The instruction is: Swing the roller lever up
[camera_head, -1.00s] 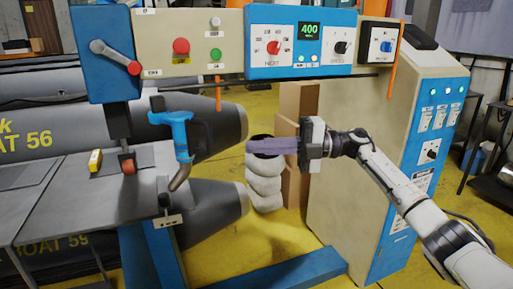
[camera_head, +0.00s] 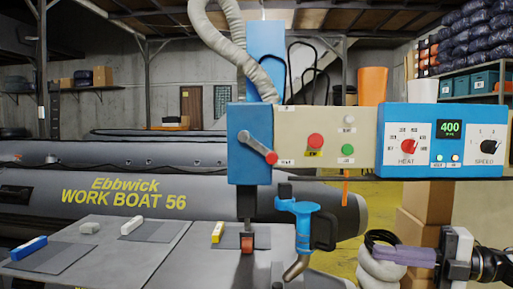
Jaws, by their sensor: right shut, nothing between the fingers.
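The roller lever (camera_head: 257,147) is a grey arm with a red grip on the front of a blue housing (camera_head: 240,175), at the left end of the control panel. It slants down to the right from its pivot, with the red grip at the low end. My right gripper (camera_head: 378,252) is at the lower right, its purple-grey fingers pointing left. It is shut and empty, well below and to the right of the lever, touching nothing that I can see. My left gripper is not in view.
The panel (camera_head: 295,125) carries red and green buttons, and a blue heat and speed unit (camera_head: 430,108) sits to its right. A blue hot-air tool (camera_head: 298,218) hangs below the panel. The grey worktable (camera_head: 150,265) spreads left. White rolls (camera_head: 378,272) stand behind my gripper.

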